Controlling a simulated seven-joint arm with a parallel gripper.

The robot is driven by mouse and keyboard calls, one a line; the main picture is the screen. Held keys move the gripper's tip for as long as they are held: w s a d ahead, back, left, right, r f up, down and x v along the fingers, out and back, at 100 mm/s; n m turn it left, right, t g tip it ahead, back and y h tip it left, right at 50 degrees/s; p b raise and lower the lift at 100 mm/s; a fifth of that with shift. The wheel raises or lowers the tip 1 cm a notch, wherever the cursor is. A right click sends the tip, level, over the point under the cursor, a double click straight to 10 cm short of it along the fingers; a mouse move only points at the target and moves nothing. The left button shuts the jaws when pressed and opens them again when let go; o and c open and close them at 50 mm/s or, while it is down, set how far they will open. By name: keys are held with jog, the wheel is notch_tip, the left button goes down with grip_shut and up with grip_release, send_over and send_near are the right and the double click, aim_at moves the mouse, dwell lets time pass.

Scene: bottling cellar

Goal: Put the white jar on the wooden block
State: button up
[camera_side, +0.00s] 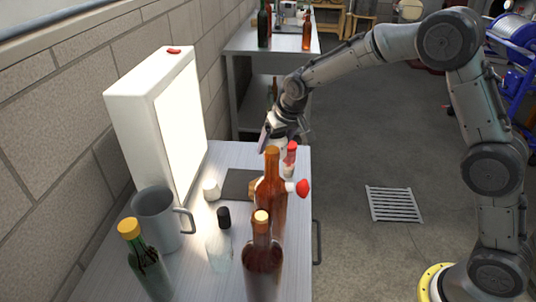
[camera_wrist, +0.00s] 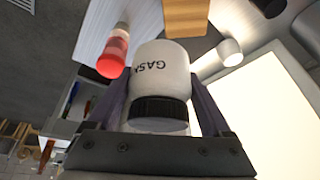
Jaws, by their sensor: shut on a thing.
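The white jar (camera_wrist: 160,72) with a black ribbed lid and dark lettering is between the two fingers of my gripper (camera_wrist: 160,100) in the wrist view. My gripper is shut on it. In the side view my gripper (camera_side: 270,138) is at the far end of the bench, and the jar cannot be made out there. The wooden block (camera_wrist: 187,16) shows at the top of the wrist view, apart from the jar. In the side view the block (camera_side: 254,186) is mostly hidden behind a brown bottle.
A red-capped shaker (camera_side: 291,155) stands near the bench's far right edge. Brown bottles (camera_side: 271,205), a grey mug (camera_side: 158,220), a green bottle (camera_side: 148,268) and a clear black-capped bottle (camera_side: 219,245) crowd the front. A white cylinder (camera_side: 211,190) and a lit panel (camera_side: 180,115) are at left.

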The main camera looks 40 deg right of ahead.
jog(key=s+a+r+n, duration=0.2)
jog(key=a+r, duration=0.1)
jog(key=a, duration=0.1)
jog(key=shift+t, duration=0.5)
jog(key=f, duration=0.9)
jog(key=shift+w+a+f, duration=0.1)
jog(key=shift+a, duration=0.1)
jog(key=shift+f, duration=0.4)
jog(key=shift+f, duration=0.15)
jog(key=o, duration=1.3)
